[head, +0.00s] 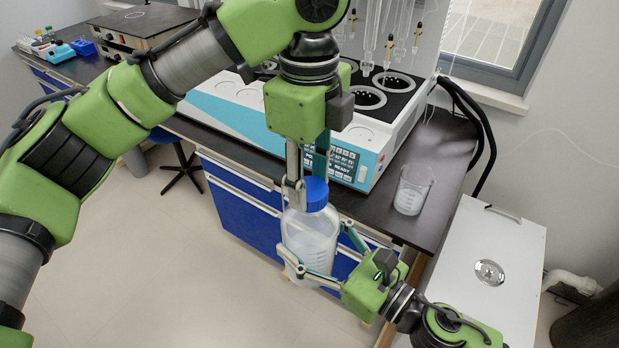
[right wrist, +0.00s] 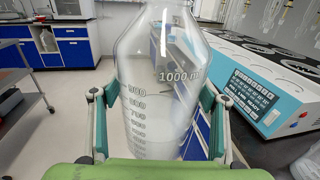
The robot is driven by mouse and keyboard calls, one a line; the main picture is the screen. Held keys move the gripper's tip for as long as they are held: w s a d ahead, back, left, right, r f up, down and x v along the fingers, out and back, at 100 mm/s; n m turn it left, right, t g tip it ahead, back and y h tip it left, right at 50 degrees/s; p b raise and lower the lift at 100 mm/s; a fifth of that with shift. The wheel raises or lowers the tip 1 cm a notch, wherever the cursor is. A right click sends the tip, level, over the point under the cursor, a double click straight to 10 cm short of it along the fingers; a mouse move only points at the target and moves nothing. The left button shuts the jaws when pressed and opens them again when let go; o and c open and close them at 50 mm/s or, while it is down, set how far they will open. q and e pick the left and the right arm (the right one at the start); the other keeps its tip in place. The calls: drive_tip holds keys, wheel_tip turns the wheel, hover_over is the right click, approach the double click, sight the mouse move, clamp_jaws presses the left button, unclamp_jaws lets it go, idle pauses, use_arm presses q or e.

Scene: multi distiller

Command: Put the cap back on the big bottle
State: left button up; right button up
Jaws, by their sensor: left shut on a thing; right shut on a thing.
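The big bottle (head: 311,235) is clear, with a liquid inside, and is held up in front of the bench. The blue cap (head: 317,192) is at the top of the bottle; whether it is seated on the neck I cannot tell. My left gripper (head: 308,184) points down from above, with its fingers shut on the cap. My right gripper (head: 316,242) comes from the lower right and is shut around the bottle's body. In the right wrist view the bottle (right wrist: 160,105) stands between both fingers, its 1000 ml scale showing; its top is out of frame.
A white and teal distiller (head: 366,155) with round openings stands on the dark bench behind. A glass beaker (head: 412,190) stands on the bench to the right. A white cabinet (head: 490,232) is at the far right. The floor at left is clear apart from a stool (head: 185,165).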

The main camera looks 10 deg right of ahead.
use_arm(q)
drive_tip(key=m, duration=0.7)
drive_tip(key=shift+w, duration=0.2)
drive_tip(key=m, duration=1.2)
drive_tip(key=shift+s+d, duration=0.1)
drive_tip(key=shift+d, duration=0.05)
drive_tip(key=m, duration=0.5)
drive_tip(key=shift+m, duration=0.4)
drive_tip(key=o, duration=0.7)
drive_tip(key=shift+s, duration=0.1)
